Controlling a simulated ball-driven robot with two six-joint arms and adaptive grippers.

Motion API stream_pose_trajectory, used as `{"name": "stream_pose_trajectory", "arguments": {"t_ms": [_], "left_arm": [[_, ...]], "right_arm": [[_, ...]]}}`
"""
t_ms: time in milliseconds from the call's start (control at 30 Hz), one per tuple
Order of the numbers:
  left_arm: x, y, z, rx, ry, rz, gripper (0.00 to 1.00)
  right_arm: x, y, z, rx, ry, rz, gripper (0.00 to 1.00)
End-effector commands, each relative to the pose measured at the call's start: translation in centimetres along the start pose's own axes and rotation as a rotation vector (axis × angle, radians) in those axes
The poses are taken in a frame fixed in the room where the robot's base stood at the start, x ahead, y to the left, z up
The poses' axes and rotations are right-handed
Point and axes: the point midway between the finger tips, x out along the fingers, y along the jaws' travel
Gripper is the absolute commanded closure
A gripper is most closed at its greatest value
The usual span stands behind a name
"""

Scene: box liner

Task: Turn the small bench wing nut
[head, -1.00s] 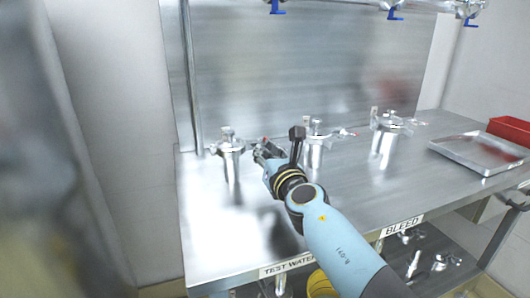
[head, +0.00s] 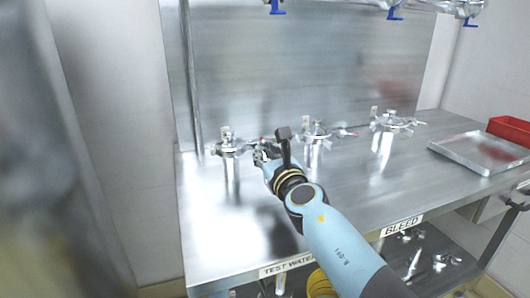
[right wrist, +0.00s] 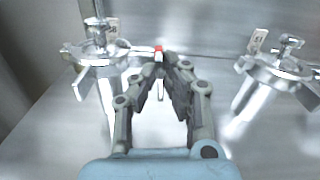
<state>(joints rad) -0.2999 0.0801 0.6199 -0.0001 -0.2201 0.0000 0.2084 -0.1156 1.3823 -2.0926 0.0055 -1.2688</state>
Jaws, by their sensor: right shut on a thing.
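A silver canister (head: 231,166) with a clamped lid stands at the left of the bench, and it also shows in the right wrist view (right wrist: 105,85). A small red-tipped fitting (right wrist: 158,48) sticks out at the right side of its clamp. My right gripper (right wrist: 161,66) is shut on this fitting, which I take to be the wing nut; the fingers hide most of it. A thin pale piece shows between the fingers. In the head view, my right gripper (head: 262,153) is beside the canister's lid. My left gripper is not in view.
Two more clamped canisters, a middle one (head: 314,150) and a right one (head: 384,145), stand on the steel bench (head: 345,205). A metal tray (head: 470,150) and a red bin (head: 510,130) are at the right. A steel back panel rises behind. The front left bench top is clear.

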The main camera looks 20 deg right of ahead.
Motion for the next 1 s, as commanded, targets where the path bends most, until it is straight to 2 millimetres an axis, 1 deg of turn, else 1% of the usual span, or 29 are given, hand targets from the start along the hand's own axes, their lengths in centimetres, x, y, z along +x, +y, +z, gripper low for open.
{"name": "stream_pose_trajectory", "arguments": {"t_ms": [67,100,233,267,533,667,933,967,1000], "left_arm": [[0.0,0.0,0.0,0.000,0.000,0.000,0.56],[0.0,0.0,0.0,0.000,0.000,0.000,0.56],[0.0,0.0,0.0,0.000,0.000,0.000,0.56],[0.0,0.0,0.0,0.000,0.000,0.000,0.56],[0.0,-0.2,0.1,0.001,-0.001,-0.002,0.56],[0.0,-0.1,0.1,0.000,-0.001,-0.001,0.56],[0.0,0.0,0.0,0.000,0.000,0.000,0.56],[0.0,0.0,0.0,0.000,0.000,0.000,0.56],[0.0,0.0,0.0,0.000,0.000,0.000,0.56]], "right_arm": [[0.0,0.0,-0.1,0.000,0.002,0.001,1.00],[0.0,0.0,-0.1,0.001,0.002,0.001,0.89],[0.0,0.0,-0.1,0.001,0.001,0.000,0.72],[0.0,0.0,-0.1,0.001,0.001,0.000,0.70],[-0.1,0.0,0.0,0.001,0.000,0.000,0.70],[-0.4,0.0,0.0,0.001,-0.001,0.001,0.70],[-2.5,0.0,-0.1,-0.001,-0.002,0.000,0.70],[-3.1,0.0,-0.2,0.001,0.000,0.000,0.70],[-4.2,0.0,-0.2,0.000,0.001,0.000,0.70]]}}
